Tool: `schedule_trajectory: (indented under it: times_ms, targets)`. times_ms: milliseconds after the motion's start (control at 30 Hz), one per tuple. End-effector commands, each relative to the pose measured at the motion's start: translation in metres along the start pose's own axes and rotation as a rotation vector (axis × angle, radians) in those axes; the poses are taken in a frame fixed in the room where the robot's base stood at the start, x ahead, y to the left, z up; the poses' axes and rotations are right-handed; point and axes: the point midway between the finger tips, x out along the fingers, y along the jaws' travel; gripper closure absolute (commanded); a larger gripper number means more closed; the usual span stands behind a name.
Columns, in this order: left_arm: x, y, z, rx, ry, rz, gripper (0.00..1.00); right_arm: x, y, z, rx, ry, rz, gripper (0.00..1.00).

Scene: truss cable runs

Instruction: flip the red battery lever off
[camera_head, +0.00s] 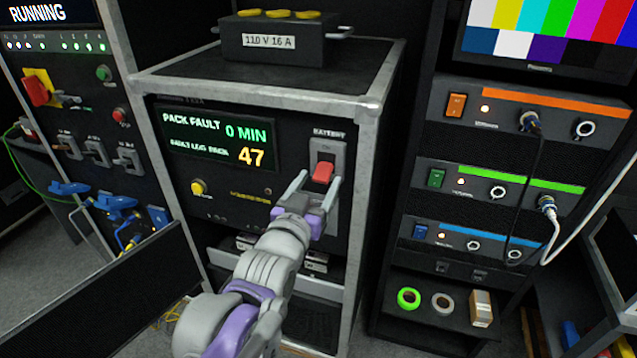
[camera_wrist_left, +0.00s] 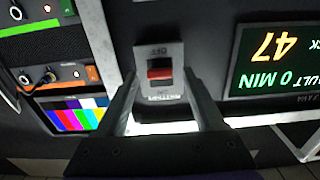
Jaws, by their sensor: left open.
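The red battery lever (camera_head: 323,172) sits on a grey plate (camera_head: 327,152) at the right of the battery unit's front panel. It also shows in the left wrist view (camera_wrist_left: 160,73), upside down, ahead of my fingers. My left gripper (camera_head: 318,182) is open, with one finger on each side of the lever plate; it also shows in the left wrist view (camera_wrist_left: 160,85). The unit's display (camera_head: 219,138) reads "PACK FAULT 0 MIN" and "47". My right gripper is not in view.
A black box (camera_head: 272,38) labelled "110 V 16 A" stands on the rack top. A yellow button (camera_head: 198,187) is left of the lever. Orange, green and blue cable units stand at the right, with cables hanging (camera_head: 534,165). A black panel (camera_head: 110,290) lies at lower left.

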Motion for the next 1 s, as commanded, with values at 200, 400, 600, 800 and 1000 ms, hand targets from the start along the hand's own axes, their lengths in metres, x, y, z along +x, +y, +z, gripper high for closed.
schedule_trajectory:
  times_ms: [200,400,600,800,1000]
  targets:
    - [0.0087,0.0001,0.0001,-0.001,0.000,0.000,0.30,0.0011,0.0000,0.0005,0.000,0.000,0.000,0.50]
    - [0.0085,0.0000,0.0001,-0.001,0.000,0.000,0.30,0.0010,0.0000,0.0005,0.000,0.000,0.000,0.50]
    - [0.0084,0.0000,0.0002,-0.001,0.000,0.000,0.66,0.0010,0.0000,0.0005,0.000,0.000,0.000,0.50]
    - [0.0083,-0.0001,0.0002,-0.001,0.000,0.000,1.00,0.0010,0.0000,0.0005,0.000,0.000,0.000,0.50]
    - [0.0094,-0.0002,0.0032,-0.001,0.023,-0.001,1.00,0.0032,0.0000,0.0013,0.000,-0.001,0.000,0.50]
